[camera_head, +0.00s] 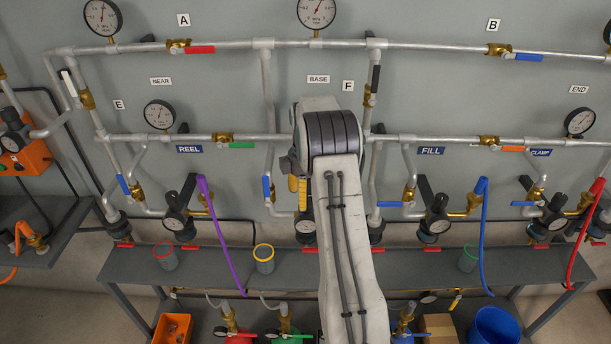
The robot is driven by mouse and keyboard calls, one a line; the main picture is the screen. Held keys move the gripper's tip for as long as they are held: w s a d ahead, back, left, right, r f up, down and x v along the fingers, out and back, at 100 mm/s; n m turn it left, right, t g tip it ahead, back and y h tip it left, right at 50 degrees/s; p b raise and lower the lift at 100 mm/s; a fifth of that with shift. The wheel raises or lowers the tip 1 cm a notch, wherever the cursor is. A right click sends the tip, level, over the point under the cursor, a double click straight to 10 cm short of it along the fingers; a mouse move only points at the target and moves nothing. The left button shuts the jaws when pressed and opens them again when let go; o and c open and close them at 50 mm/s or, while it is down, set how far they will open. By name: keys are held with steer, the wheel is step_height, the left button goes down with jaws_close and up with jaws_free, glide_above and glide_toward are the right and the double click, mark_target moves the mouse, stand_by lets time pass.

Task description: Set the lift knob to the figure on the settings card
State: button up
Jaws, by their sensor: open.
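My arm rises through the middle of the view and covers part of the wall. Yellow parts that look like the fingers of my gripper (298,194) show at its left edge, apart and with nothing visible between them; the rest of the gripper is hidden. Just below them is a regulator gauge (305,227) between the REEL and FILL stations. I see no LIFT label, and the knob there is mostly hidden, so its setting cannot be read. No settings card can be made out.
Similar regulators stand at REEL (175,220), FILL (437,221) and CLAMP (556,221). Purple (220,240), blue (483,240) and red (583,235) hoses hang over the grey bench (215,270). Cups with red (165,256), yellow (264,259) and green rims stand there.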

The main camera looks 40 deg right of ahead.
step_height(320, 180, up, 11)
steer(key=shift+w+f, duration=0.15)
steer(key=shift+f, duration=0.05)
stand_by(0.3)
